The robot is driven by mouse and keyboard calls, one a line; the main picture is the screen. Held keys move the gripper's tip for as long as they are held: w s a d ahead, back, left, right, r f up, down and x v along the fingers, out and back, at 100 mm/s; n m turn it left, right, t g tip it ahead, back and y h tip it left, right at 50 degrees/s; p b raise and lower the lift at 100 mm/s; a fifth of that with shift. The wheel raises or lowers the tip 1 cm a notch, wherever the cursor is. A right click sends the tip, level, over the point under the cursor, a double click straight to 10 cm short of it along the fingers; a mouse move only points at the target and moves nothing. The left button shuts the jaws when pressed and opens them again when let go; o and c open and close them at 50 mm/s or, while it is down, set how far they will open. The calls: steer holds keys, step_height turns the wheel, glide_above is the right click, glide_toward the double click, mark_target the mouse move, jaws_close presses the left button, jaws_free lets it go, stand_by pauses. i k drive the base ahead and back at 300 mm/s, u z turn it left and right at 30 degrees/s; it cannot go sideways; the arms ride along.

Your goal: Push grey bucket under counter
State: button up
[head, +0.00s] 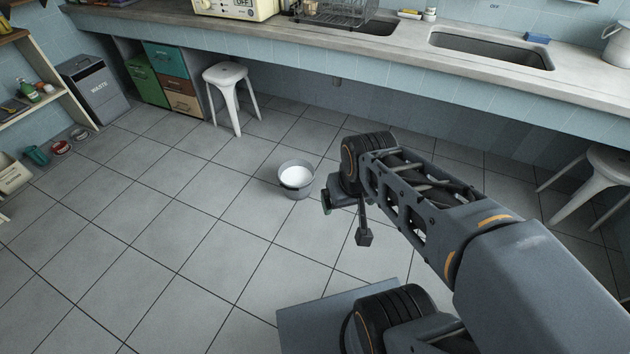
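The grey bucket (299,192) stands upright on the tiled floor near the middle of the head view. Its inside looks white, and a handle lies against its near side. The counter (400,58) runs across the back, with open floor under its middle stretch. My gripper (346,222) is in the air, to the right of the bucket in the picture and apart from it.
A white stool (229,82) stands at the counter's left part, beside coloured drawers (165,62). Another white stool (597,172) is at the right. A waste bin (95,90) and shelves (45,92) are at the left. Floor between bucket and counter looks clear.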

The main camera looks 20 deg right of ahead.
mark_target(297, 176)
steer(key=z, duration=0.95)
steer(key=i, duration=1.7)
steer(key=u, duration=3.9)
